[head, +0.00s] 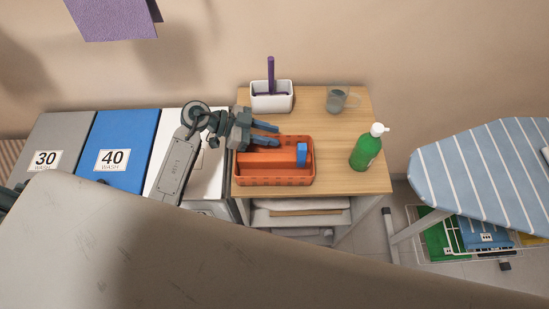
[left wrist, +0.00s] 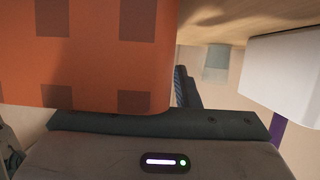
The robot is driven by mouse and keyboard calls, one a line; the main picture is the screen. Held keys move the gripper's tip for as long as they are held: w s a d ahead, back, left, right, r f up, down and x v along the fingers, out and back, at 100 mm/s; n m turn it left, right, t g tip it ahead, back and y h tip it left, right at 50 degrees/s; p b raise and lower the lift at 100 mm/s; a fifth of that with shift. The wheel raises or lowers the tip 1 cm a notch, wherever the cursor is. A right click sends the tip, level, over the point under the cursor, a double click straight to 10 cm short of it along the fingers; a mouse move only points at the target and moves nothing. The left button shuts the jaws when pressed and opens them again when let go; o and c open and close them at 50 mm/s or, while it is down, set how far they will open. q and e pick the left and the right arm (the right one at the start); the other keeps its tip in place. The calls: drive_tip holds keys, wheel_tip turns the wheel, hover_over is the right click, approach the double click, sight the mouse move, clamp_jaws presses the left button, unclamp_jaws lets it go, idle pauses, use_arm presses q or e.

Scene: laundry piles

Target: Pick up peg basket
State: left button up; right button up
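The peg basket is an orange basket (head: 274,181) with holes in its sides, standing on the wooden table (head: 350,170). It has an orange bar across it and a blue piece (head: 302,155) at its right end. My left gripper (head: 272,134) is at the basket's back left edge, its two blue-grey fingers apart and pointing right. One finger lies behind the back rim and the other shows nearer the basket. In the left wrist view the basket wall (left wrist: 90,60) fills the left side and hides part of the fingers.
A white pot (head: 272,102) with a purple stick stands behind the gripper. A glass mug (head: 338,100) and a green pump bottle (head: 366,150) stand to the right. Laundry bins (head: 120,140) are left of the table; a striped ironing board (head: 480,165) is right.

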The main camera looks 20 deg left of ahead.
use_arm(q)
drive_tip(key=shift+f, duration=0.1)
clamp_jaws()
idle(0.3)
